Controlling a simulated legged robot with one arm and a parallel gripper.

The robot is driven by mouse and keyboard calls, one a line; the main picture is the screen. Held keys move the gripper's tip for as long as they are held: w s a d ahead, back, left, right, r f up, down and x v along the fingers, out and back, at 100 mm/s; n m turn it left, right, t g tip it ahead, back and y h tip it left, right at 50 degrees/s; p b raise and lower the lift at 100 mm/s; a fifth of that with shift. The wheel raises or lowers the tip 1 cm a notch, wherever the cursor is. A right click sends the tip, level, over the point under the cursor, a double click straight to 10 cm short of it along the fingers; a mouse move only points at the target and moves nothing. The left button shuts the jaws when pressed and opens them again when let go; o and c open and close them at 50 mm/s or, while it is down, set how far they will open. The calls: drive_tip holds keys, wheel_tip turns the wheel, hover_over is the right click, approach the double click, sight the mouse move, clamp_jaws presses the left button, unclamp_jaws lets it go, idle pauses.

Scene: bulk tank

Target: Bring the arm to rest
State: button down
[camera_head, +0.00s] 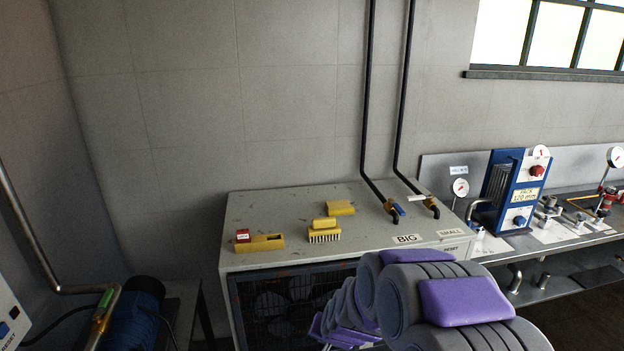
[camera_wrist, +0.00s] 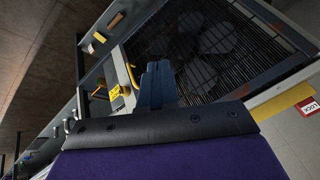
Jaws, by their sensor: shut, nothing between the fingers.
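My arm (camera_head: 440,300), grey with purple pads, rises at the lower right of the head view, in front of the grey cabinet (camera_head: 290,262). My gripper (camera_wrist: 158,68) shows in the wrist view as dark blue fingers, closed together and empty. Behind the fingers is the cabinet's dark mesh front with large fans (camera_wrist: 205,45). The fingers look apart from the mesh, though the exact gap is hard to tell. In the head view I cannot make out the fingers.
On the cabinet top are a yellow block with a red tag (camera_head: 260,243), a yellow brush (camera_head: 324,231) and another yellow block (camera_head: 340,208). Two black pipes run up the wall. A bench with a blue unit (camera_head: 515,192) stands right. A blue motor (camera_head: 135,312) is lower left.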

drive_tip(key=s+d+r+n+g, duration=0.1)
drive_tip(key=s+d+r+g, duration=0.1)
drive_tip(key=s, duration=1)
drive_tip(key=s+d+r+n+g+h, duration=0.1)
drive_tip(key=s+d+r, duration=0.4)
drive_tip(key=s, duration=0.7)
drive_tip(key=s+d+r+n+g, duration=0.1)
drive_tip(key=s+d+r+g, duration=0.2)
drive_tip(key=s+r, duration=0.4)
drive_tip(key=s+g, duration=0.1)
drive_tip(key=s, duration=0.4)
drive_tip(key=shift+s+d+r+n+h, duration=0.2)
drive_tip(key=shift+s+d+n+h, duration=0.1)
drive_tip(key=shift+s+d+h, duration=0.1)
